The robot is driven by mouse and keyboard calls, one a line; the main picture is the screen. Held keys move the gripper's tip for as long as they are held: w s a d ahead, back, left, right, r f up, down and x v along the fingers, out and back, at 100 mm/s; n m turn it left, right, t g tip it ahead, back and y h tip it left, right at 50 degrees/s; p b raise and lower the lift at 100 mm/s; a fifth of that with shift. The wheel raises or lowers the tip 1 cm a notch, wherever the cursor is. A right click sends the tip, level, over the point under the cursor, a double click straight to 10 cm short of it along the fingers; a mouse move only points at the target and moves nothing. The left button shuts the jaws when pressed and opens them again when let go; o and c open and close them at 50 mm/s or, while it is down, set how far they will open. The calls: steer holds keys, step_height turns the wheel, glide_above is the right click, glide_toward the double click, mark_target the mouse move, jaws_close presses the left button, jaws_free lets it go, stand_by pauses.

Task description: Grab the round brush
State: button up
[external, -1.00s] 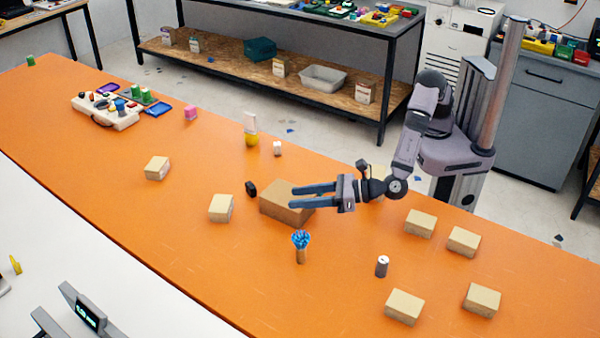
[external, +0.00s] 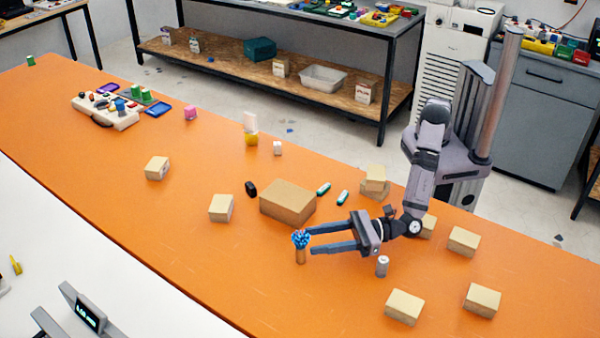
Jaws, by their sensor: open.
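The round brush (external: 300,241) stands upright on the orange table, with blue bristles on top and a brown lower part. My gripper (external: 312,240) is open, its two long fingers pointing left toward the brush. The fingertips are close beside the brush's right side, and one finger is near the bristles. I cannot tell whether they touch it or are slightly apart. Nothing is held between the fingers.
A grey can (external: 382,266) stands just below my gripper's body. A large cardboard box (external: 288,202) lies behind the brush, with two small teal-and-white items (external: 324,188) beside it. Several small boxes (external: 404,307) stand to the right.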

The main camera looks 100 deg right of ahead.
mark_target(301, 248)
steer(key=shift+f, duration=0.45)
step_height(301, 248, down, 2)
steer(key=shift+f+b, duration=0.1)
steer(key=shift+b, duration=0.7)
steer(key=w, duration=0.4)
steer(key=shift+d+r, duration=0.1)
steer(key=shift+r, duration=0.15)
steer(key=shift+w+r, duration=0.1)
steer(key=shift+w, duration=0.4)
jaws_close()
